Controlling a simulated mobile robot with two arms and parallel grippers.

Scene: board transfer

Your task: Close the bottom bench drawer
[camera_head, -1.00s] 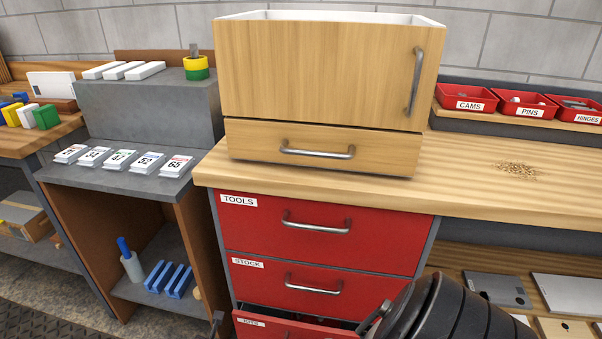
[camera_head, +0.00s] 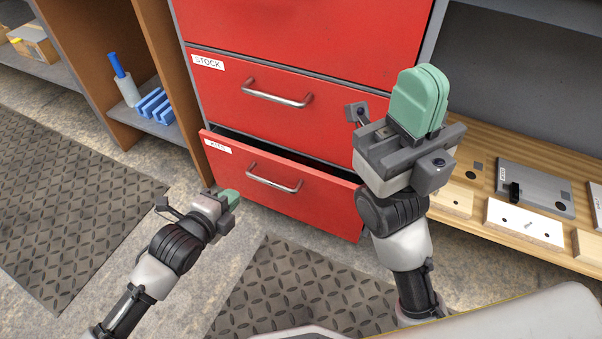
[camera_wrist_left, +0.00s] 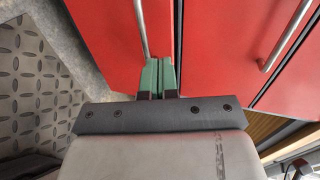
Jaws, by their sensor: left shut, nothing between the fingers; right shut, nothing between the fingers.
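The bottom drawer (camera_head: 285,180), red and labelled KITS, stands partly open, with a dark gap along its top. Its front and bar handle (camera_head: 272,178) also show in the left wrist view, where the drawer front (camera_wrist_left: 105,40) lies at left. My left gripper (camera_head: 230,198) is shut and empty, with its green fingers low in front of the drawer's left part. In the left wrist view these fingertips (camera_wrist_left: 158,68) are beside the handle's end; I cannot tell if they touch. My right gripper (camera_head: 420,100) is shut and empty, raised at the right before the cabinet.
The STOCK drawer (camera_head: 285,100) above looks shut. A low wooden shelf (camera_head: 480,215) with plates and blocks is at right. An open wooden cubby (camera_head: 135,65) with a blue-topped bottle (camera_head: 122,75) stands at left. Dark floor mats (camera_head: 75,190) lie in front.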

